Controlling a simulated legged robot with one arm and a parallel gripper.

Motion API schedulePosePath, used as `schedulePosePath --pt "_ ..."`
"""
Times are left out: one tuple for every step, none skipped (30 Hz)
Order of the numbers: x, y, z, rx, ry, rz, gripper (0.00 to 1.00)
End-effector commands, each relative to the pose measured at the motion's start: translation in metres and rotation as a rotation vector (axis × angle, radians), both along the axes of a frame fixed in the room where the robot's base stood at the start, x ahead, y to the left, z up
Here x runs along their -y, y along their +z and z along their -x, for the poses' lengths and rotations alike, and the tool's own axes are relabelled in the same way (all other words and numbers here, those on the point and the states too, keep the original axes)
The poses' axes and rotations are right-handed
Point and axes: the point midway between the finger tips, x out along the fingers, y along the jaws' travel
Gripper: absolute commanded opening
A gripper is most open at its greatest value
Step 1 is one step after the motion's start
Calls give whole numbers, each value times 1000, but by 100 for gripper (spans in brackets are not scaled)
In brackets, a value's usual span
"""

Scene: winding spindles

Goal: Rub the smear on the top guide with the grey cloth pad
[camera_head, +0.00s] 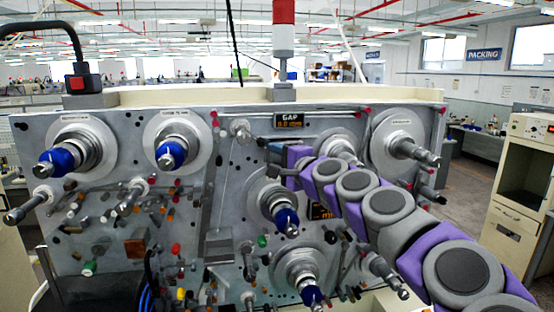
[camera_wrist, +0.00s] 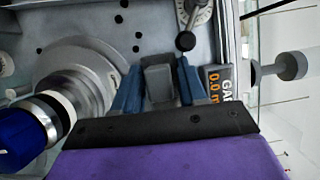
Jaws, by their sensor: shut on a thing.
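My gripper (camera_head: 275,148) is in front of the upper middle of the machine panel, just below the GAP display. In the wrist view its blue fingers (camera_wrist: 158,84) are shut on a grey block, the cloth pad (camera_wrist: 158,83). The likely top guide is a small pale round fitting (camera_head: 240,129), just left of my gripper in the head view. In the wrist view it shows at the top as a pale disc (camera_wrist: 201,12) with a dark-knobbed pin. The pad appears apart from it. I cannot make out a smear clearly.
The GAP display (camera_head: 289,121) is just above my gripper. A blue-hubbed spindle (camera_head: 285,219) juts out below; a bare spindle (camera_head: 413,150) stands at right. Other spindles, rollers and pins crowd the panel (camera_head: 222,180). A cabinet (camera_head: 515,190) stands at far right.

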Motion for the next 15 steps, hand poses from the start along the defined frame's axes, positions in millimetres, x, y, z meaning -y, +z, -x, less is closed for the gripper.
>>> schedulePosePath --pt "0 0 0 0 0 0 17" --pt "0 0 0 0 0 0 17" --pt "0 0 0 0 0 0 17" --pt "1 0 -1 0 0 0 17" --pt "2 0 -1 0 0 0 17" --pt "3 0 -1 0 -1 0 17" --pt "5 0 -2 0 -1 0 17" --pt "7 0 -2 -1 0 -1 17" --pt "10 -1 -3 -1 0 -1 17" --pt "12 0 -3 -1 0 -1 17" --pt "15 0 -4 -1 -1 -1 17" --pt "18 0 -5 0 -2 -1 17" --pt "21 0 -5 0 -3 -1 17" --pt "23 0 -6 1 -4 -2 17" --pt "27 0 -7 1 -5 -2 17"
